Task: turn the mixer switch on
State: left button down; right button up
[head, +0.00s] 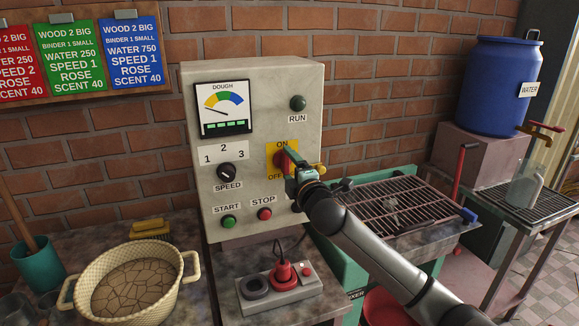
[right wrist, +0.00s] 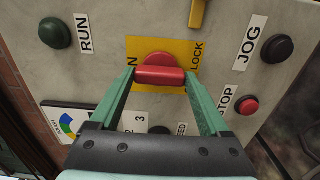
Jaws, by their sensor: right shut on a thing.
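The mixer's grey control box (head: 200,120) stands against the brick wall. Its red rotary switch (head: 280,159) sits on a yellow plate (head: 270,148) with ON above and OFF below. In the right wrist view the red handle (right wrist: 160,76) lies along the line between the ON side and the LOCK side. My right gripper (head: 292,160) is shut on this handle, one green finger at each end, as the right wrist view (right wrist: 160,85) shows. The RUN lamp (head: 298,103) looks dark green. The dough gauge (head: 223,107) has its needle low at the left. My left gripper is not in view.
A wired control box (head: 280,292) lies in front. A basin (head: 131,287) stands left, a metal grate (head: 410,207) right.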

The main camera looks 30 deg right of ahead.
dwell(0.3)
jog(key=o, duration=1.2)
jog(key=shift+s, duration=0.1)
jog(key=b+v, duration=0.1)
jog(key=v, duration=1.1)
jog(key=shift+s+b, duration=0.2)
jog(key=shift+b, duration=0.15)
jog(key=shift+f, duration=0.1)
